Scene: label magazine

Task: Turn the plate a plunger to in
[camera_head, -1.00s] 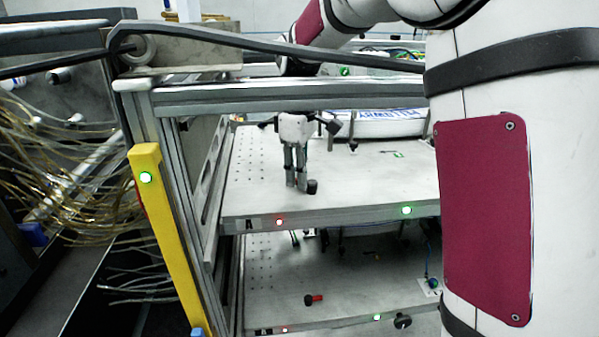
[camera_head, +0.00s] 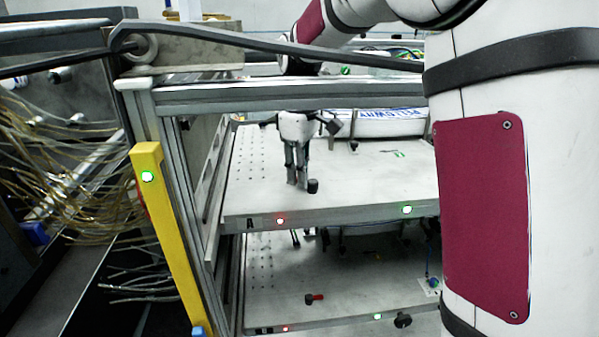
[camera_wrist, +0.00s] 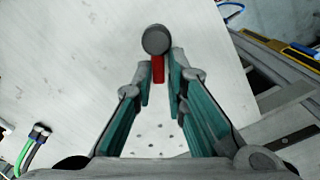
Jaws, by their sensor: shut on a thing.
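Plate a (camera_head: 370,178) is the upper plate, marked "A" on its front edge. Its plunger (camera_head: 313,186) shows in the head view as a small dark round knob near the front of the plate. My gripper (camera_head: 297,182) points down at it from behind. In the wrist view the plunger's grey round head (camera_wrist: 156,40) lies just beyond the fingertips, and its red part (camera_wrist: 158,69) runs back between them. My gripper (camera_wrist: 160,84) is shut on the plunger there. The fingers hide part of it.
A lower plate (camera_head: 350,275) has its own plunger with a red handle (camera_head: 317,297). A red light (camera_head: 280,221) and a green light (camera_head: 407,209) glow on plate a's front edge. A yellow post (camera_head: 166,220) stands left.

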